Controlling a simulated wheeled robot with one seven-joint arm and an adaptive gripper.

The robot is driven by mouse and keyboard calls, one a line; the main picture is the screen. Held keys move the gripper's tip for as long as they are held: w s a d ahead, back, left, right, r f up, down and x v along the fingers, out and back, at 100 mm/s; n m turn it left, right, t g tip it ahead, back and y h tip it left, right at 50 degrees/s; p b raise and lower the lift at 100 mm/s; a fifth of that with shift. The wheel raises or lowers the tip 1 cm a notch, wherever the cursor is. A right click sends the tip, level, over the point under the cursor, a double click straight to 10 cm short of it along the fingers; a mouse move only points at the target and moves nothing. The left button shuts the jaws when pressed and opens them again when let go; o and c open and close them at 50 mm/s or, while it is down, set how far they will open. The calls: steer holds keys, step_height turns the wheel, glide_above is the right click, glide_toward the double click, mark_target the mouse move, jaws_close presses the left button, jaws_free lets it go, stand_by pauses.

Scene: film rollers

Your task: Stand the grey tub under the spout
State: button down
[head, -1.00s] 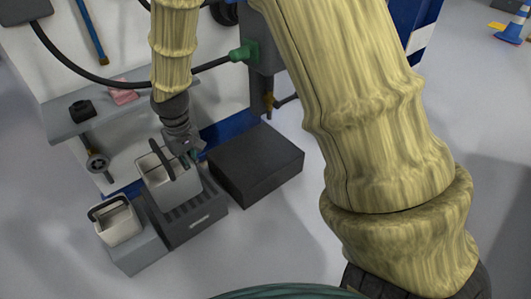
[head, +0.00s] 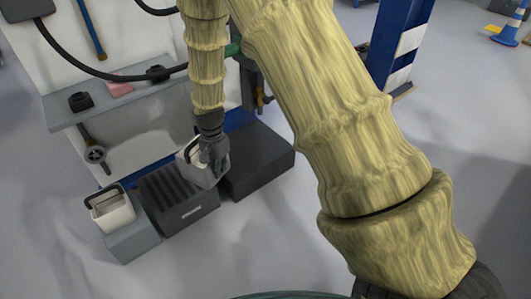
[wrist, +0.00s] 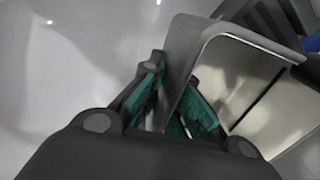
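The grey tub (head: 190,168) is in my gripper (head: 214,160), near the left edge of the black block (head: 262,160). In the wrist view, the teal-padded fingers (wrist: 176,100) sit either side of one wall of the tub (wrist: 245,75), which looks empty inside. My gripper hides part of the tub in the head view, and I cannot tell whether its base touches anything. A brass-coloured spout (head: 261,97) hangs at the back, above the black block, partly behind my arm.
A paler tub (head: 112,213) with a black handle stands on a grey block (head: 132,240) at the left. A shelf (head: 120,92) and a valve wheel (head: 95,155) are behind. Floor in front is clear.

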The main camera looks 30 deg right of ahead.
steer(key=w+d+f+m, duration=0.4)
steer(key=d+f+m, duration=0.9)
steer(key=f+m, duration=0.3)
steer(key=shift+m, duration=0.8)
steer(key=w+d+b, duration=0.2)
steer(key=w+d, duration=0.1)
steer(key=w+d+b, duration=0.2)
steer(key=w+d, duration=0.1)
steer(key=w, duration=0.1)
steer(key=w+d+b, duration=0.2)
steer(key=w+d, duration=0.1)
steer(key=w, duration=0.1)
steer(key=shift+f+b, duration=0.15)
steer(key=shift+b, duration=0.15)
steer(key=shift+w+d, duration=0.4)
steer(key=shift+d, duration=0.05)
steer(key=shift+w+d+f+b, duration=0.1)
steer(key=shift+f+b, duration=0.2)
steer(key=shift+b, duration=0.3)
step_height(320, 180, down, 3)
steer(key=shift+r+b, duration=0.1)
steer(key=shift+b, duration=0.95)
